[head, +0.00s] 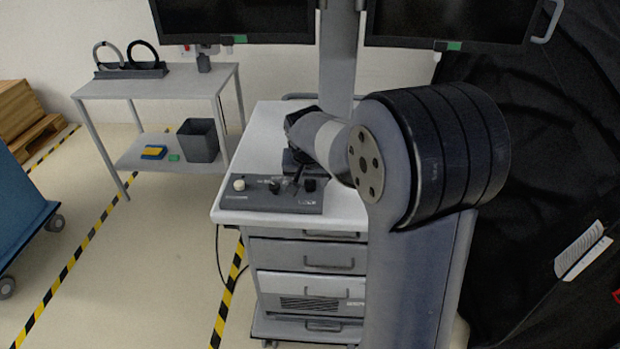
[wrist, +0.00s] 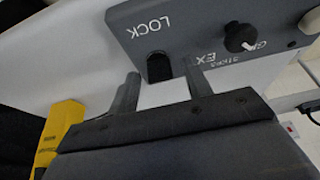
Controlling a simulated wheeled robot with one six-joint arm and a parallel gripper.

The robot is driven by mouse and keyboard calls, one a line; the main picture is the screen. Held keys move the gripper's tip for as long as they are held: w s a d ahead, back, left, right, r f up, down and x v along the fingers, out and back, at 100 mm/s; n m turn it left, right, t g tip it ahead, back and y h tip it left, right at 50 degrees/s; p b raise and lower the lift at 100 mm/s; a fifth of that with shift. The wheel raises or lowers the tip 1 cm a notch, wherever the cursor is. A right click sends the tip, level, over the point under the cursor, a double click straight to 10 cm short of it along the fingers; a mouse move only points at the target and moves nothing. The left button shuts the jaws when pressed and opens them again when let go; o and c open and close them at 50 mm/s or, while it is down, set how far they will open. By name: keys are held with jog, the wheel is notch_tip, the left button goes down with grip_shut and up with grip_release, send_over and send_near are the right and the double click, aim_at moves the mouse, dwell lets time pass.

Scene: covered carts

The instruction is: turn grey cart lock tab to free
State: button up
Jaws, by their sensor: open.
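The grey cart's control box (head: 270,205) sits on the white cart top in the head view. The dark lock tab (wrist: 158,66) shows under the word LOCK on the grey box face (wrist: 190,25) in the wrist view. In the head view it is the rightmost dark knob (head: 310,184). My gripper (wrist: 161,80) is open, with one finger on each side of the tab in the picture. Whether the fingers touch the tab or the box I cannot tell. My arm hides part of the gripper in the head view.
A dark knob (wrist: 240,37) and a pale knob (wrist: 310,22) sit farther right on the box. A yellow piece (wrist: 62,130) shows at lower left. Monitors (head: 235,18) hang above the cart. A side table (head: 155,85) with a grey bin (head: 198,142) stands left.

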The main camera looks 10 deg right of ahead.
jog(key=shift+c, duration=0.5)
jog(key=c, duration=0.9)
jog(key=shift+n, duration=0.3)
jog(key=n+y, duration=0.1)
jog(key=n, duration=0.2)
jog(key=shift+d+n+y, duration=0.15)
jog(key=shift+n+y, duration=0.15)
jog(key=n+y+b, duration=0.1)
jog(key=n, duration=0.3)
jog(key=shift+d+f+y, duration=0.1)
jog(key=shift+y, duration=0.3)
jog(key=n+g+y+b, duration=0.1)
jog(key=n, duration=0.4)
jog(key=shift+w+d+b, duration=0.1)
jog(key=shift+w+b, duration=0.05)
jog(key=shift+b, duration=0.15)
jog(key=n+g+y, duration=0.1)
jog(key=n, duration=0.3)
jog(key=shift+n+g, duration=0.3)
jog(key=shift+g, duration=0.1)
